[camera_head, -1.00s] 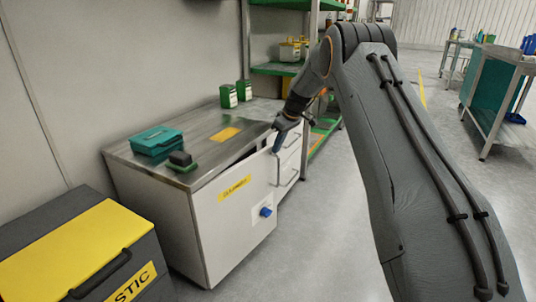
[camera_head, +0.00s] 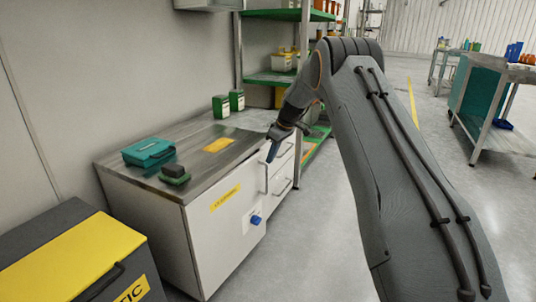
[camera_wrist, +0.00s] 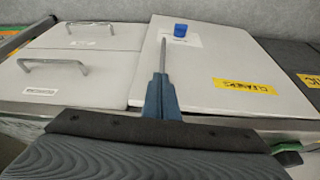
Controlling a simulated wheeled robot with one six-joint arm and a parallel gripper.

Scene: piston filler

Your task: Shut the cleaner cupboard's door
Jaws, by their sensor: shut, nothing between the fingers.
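The cleaner cupboard's door (camera_head: 228,236) is a pale grey panel with a yellow label (camera_head: 225,198) and a blue knob (camera_head: 256,219).
Drawers (camera_head: 282,172) with bar handles stand right of the door. The worktop (camera_head: 185,136) holds a teal case (camera_head: 149,152), a green-based block (camera_head: 174,175) and green boxes (camera_head: 229,103). A yellow-lidded bin (camera_head: 75,262) stands front left.

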